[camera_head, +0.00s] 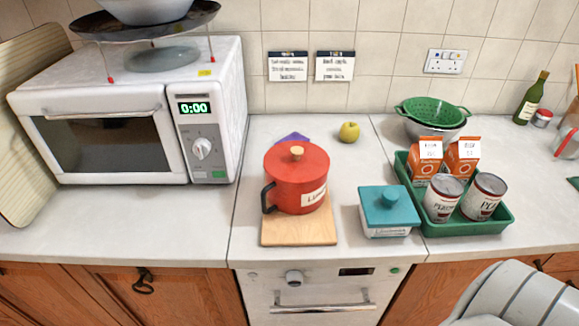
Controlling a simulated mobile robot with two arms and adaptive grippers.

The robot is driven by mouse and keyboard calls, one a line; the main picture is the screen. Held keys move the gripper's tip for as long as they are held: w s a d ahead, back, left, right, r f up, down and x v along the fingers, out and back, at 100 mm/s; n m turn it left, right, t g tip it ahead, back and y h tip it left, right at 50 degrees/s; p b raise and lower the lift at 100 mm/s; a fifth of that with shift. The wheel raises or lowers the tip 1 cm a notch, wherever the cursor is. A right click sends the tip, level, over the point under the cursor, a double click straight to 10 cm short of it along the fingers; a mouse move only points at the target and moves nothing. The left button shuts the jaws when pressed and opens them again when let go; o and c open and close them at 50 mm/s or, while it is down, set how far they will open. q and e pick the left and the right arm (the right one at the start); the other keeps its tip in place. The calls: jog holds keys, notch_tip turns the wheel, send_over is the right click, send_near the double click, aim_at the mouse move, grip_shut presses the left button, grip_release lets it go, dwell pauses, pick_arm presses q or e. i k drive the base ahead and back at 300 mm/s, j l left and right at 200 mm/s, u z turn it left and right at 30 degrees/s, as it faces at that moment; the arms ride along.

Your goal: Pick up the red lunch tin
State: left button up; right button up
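The red lunch tin (290,192) stands upright on a wooden board (285,236) near the front of the counter. It is round, with a red lid, a pale wooden knob on top, a black handle on its left side and a white label at its lower right whose writing I cannot fully read. Nothing holds it. Neither of my grippers is in view. A grey-white ribbed part at the bottom right seems to be part of my own arm; no fingers show there.
A teal-lidded box (388,211) stands just right of the tin. Further right, a green tray (467,228) holds cans and cartons. A white microwave (130,110) stands left. Behind the tin are a purple item (291,138) and a yellow apple (349,132). Counter left of the board is bare.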

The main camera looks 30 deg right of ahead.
aim_at(287, 199)
jog(key=k+l+z, duration=0.25)
jog(key=l+z, duration=0.25)
jog(key=k+l+z, duration=0.25)
jog(key=l, duration=0.25)
jog(key=l+z, duration=0.25)
jog(key=l, duration=0.1)
